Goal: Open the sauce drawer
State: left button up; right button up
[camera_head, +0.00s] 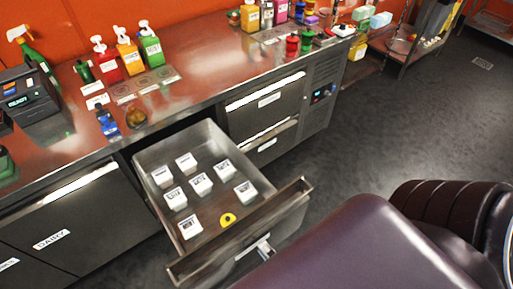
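A steel drawer (213,240) under the counter stands pulled far out. Several small white labelled tubs (200,184) stand in it, with a round yellow piece (228,220) near its front. Whether the drawer itself carries a sauce label cannot be read. My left gripper is not in view.
A closed drawer marked "DAIRY" (52,240) is at the left, and closed drawers (268,98) are right of the open one. Sauce bottles (127,51), a dark register (30,98) and small jars stand on the counter (200,70). Dark floor (420,120) is clear at the right.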

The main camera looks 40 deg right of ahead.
jog(key=shift+s, duration=2.4)
